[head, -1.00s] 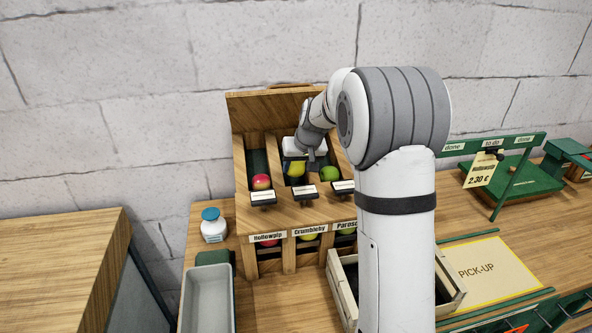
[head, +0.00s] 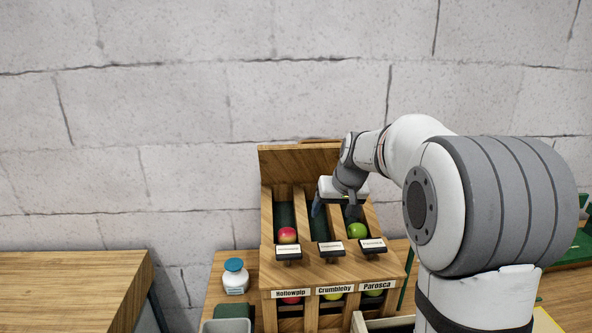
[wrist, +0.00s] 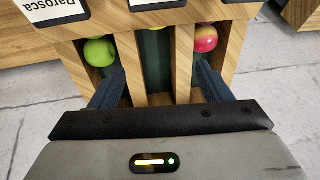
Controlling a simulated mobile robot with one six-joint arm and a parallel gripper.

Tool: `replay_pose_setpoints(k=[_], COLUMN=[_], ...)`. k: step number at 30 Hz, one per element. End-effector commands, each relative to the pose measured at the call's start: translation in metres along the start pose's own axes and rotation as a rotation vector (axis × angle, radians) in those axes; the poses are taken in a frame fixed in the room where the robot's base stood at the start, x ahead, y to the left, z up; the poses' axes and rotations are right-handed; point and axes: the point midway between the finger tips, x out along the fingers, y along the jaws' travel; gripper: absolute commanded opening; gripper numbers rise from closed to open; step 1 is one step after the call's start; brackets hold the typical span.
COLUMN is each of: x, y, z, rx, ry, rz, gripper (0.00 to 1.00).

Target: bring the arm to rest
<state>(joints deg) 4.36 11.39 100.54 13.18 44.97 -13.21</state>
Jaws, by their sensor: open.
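My gripper (head: 335,208) is over the middle lane of the wooden apple rack (head: 298,160). It also shows in the wrist view (wrist: 157,86), its two dark fingers apart with nothing between them. My arm reaches in from the right, bent at the elbow. A red apple (head: 288,235) lies in the left lane and a green apple (head: 357,230) in the right lane. In the wrist view the green apple (wrist: 100,52) is left and the red apple (wrist: 205,38) right.
A white jar with a blue lid (head: 235,277) stands left of the rack. A grey tray (head: 226,325) is cut off at the bottom edge. A wooden counter (head: 70,275) is at the far left. A stone wall (head: 200,100) stands behind the rack.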

Motion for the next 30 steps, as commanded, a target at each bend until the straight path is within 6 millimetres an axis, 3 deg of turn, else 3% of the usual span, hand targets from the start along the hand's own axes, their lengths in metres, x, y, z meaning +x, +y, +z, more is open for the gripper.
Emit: replay_pose_setpoints(k=[3,9,15,18,24,30], x=[-0.031,-0.071,-0.093,-0.097,-0.098,-0.098], y=[-0.010,-0.021,-0.024,-0.023,-0.020,-0.020], z=[0.042,0.132,0.224,0.261,0.300,0.304], rx=[-0.003,-0.003,-0.001,0.000,0.003,0.004], ry=[-0.019,-0.064,-0.105,-0.121,-0.138,-0.141], rz=[0.016,0.053,0.094,0.112,0.131,0.134], gripper=[0.71,0.71,0.71,0.71,0.71,0.71])
